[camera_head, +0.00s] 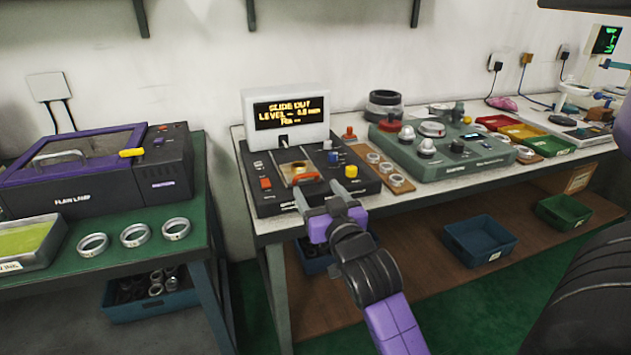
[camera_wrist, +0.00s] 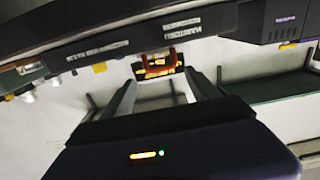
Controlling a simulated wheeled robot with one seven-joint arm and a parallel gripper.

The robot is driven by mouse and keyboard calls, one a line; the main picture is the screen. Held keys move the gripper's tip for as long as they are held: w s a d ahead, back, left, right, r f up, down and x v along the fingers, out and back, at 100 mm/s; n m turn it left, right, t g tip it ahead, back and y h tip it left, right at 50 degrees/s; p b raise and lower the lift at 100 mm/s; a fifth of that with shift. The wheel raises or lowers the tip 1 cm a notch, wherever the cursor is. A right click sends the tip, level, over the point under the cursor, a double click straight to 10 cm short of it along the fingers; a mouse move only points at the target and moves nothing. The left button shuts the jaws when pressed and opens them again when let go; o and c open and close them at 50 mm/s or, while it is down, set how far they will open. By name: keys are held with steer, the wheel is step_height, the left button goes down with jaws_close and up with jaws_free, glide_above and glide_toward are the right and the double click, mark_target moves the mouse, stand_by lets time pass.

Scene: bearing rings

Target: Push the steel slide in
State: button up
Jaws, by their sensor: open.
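The steel slide (camera_head: 294,168) sits in the front of a black bench device (camera_head: 265,199) and has an orange-red handle at its near end. The display (camera_head: 290,112) on the device reads "SLIDE OUT" on its top line; the rest is hard to read. My gripper (camera_head: 320,194) is open and empty, just in front of the device's front edge, close to the handle. In the wrist view, the red handle (camera_wrist: 158,58) shows ahead between the two spread fingers (camera_wrist: 158,82). I cannot tell whether a finger touches the handle.
Knobs and buttons surround the slide. A wooden strip with rings (camera_head: 385,172) and a green instrument (camera_head: 440,150) stand to the right. On the left are a purple-lidded machine (camera_head: 80,175) and several rings on a green table. A gap separates the tables.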

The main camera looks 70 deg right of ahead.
mark_target(308, 176)
steer(key=shift+x, duration=3.8)
